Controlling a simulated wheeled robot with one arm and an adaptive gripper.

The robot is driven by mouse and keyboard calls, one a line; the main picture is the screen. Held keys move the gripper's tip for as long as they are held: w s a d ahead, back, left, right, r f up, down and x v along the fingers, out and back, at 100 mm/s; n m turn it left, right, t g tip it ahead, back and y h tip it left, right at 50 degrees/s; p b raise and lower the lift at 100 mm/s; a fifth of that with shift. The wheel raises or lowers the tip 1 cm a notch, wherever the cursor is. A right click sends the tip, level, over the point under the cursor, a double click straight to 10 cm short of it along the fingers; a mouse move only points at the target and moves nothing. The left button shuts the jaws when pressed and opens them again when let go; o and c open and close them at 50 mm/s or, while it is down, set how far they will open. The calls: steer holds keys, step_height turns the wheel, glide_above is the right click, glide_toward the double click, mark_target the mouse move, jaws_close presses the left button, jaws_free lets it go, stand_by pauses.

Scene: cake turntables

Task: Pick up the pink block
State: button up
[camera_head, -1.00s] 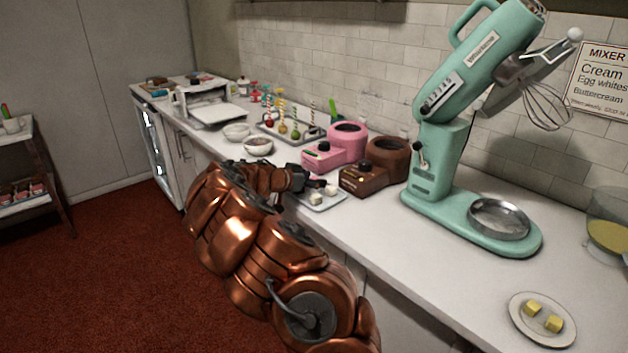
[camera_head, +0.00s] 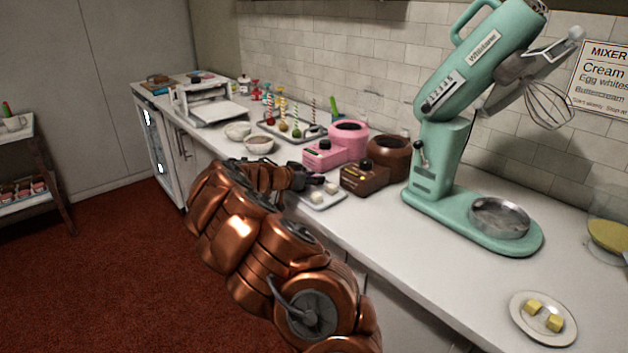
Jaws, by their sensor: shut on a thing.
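My gripper (camera_head: 316,180) is low over the back left of a small pale tray (camera_head: 326,204) near the counter's front edge. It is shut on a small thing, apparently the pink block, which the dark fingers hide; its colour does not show. Two pale cubes sit on the tray: one at the front (camera_head: 317,197) and one at the right (camera_head: 331,188). Whether the held thing touches the tray cannot be told.
Behind the tray stand a pink melting pot (camera_head: 346,141) and a brown one (camera_head: 388,158). Bowls (camera_head: 259,144) and a cake-pop stand (camera_head: 296,131) are to the left. A tall mint mixer (camera_head: 440,165) stands right.

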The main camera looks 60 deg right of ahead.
steer(key=shift+r, duration=0.15)
steer(key=shift+s+a+r+b, duration=0.1)
steer(key=shift+r+b, duration=0.15)
steer(key=shift+r, duration=0.3)
steer(key=shift+a+r+b, duration=0.15)
steer(key=shift+r+b, duration=0.05)
steer(key=shift+r, duration=0.3)
steer(key=shift+s+a+r+b, duration=0.1)
steer(key=shift+r+b, duration=0.15)
steer(key=shift+r, duration=0.3)
steer(key=s+a+b, duration=0.1)
steer(key=s+a, duration=0.1)
steer(key=a, duration=0.5)
steer(key=s+a+r+b, duration=0.1)
steer(key=s+a+b, duration=0.1)
steer(key=a, duration=0.5)
steer(key=shift+s+r, duration=0.25)
steer(key=shift+s, duration=0.45)
steer(key=shift+a, duration=0.15)
